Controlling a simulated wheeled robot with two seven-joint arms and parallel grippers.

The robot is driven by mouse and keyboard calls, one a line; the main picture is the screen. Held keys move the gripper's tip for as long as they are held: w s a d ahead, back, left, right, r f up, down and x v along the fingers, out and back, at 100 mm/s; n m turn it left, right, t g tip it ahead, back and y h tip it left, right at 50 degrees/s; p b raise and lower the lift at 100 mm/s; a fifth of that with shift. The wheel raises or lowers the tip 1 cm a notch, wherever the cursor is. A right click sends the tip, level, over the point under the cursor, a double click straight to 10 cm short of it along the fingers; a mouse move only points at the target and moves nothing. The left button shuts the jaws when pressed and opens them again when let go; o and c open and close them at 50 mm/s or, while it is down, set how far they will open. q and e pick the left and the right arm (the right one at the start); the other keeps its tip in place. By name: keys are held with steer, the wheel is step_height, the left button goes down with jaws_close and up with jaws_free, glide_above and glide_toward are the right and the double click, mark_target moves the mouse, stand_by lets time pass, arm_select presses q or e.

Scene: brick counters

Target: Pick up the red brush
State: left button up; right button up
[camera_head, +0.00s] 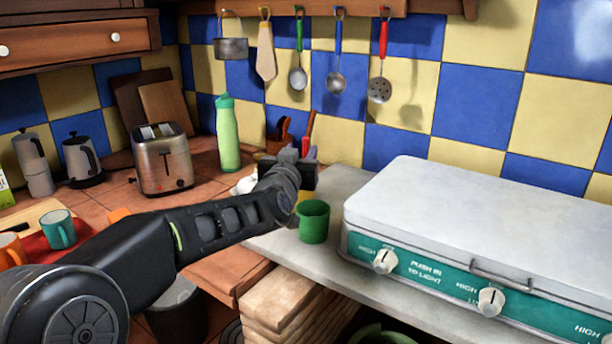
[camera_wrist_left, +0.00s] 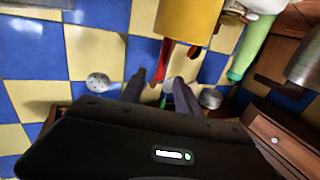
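The red brush (camera_head: 306,143) stands upright in a holder on the counter by the tiled wall, its lower part hidden behind my left gripper. In the left wrist view, the scene looks turned over, and the brush (camera_wrist_left: 164,62) sticks out of a yellow holder (camera_wrist_left: 190,18). My left gripper (camera_head: 289,158) is at the holder. In the wrist view, its two dark fingers (camera_wrist_left: 158,84) are apart, with the red brush showing between or just beyond their tips. I cannot tell whether they touch it. My right gripper is not in view.
A green cup (camera_head: 313,222) stands just right of my left wrist. A white camping stove (camera_head: 470,215) fills the right. A green bottle (camera_head: 228,135) and a toaster (camera_head: 162,160) stand to the left. Several utensils hang above, including a red-handled skimmer (camera_head: 380,85).

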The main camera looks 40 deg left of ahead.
mark_target(305, 145)
arm_select(q)
steer(key=shift+w+a, duration=0.15)
steer(key=shift+w, duration=0.15)
steer(key=shift+x, duration=2.65)
jaws_close()
